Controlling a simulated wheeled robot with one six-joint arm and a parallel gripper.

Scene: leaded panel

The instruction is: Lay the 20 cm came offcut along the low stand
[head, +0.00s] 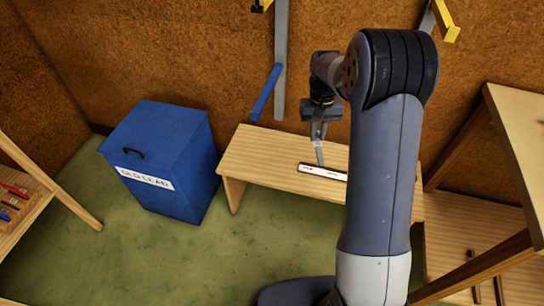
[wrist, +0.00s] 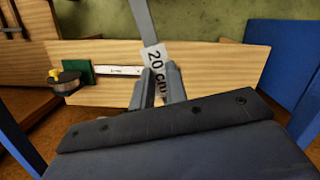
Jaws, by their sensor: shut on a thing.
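My gripper (head: 319,128) is over the low wooden stand (head: 255,150) and shut on a narrow grey came strip (head: 320,153). In the wrist view the strip (wrist: 142,18) runs from between my fingers (wrist: 158,85) out past the stand's edge, and its white tag (wrist: 155,62) reads "20 cm". The strip points steeply downward in the head view, across the stand rather than along it. I cannot tell whether its lower end touches the stand. The stand's board (wrist: 215,65) shows bare on one side in the wrist view.
A white marked strip (head: 322,172) lies on the stand; it also shows in the wrist view (wrist: 118,71), beside a green block (wrist: 78,74) and a dark spool (wrist: 64,82). A blue "OLD LEAD" bin (head: 160,150) stands left. Wooden shelving (head: 520,130) is at right.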

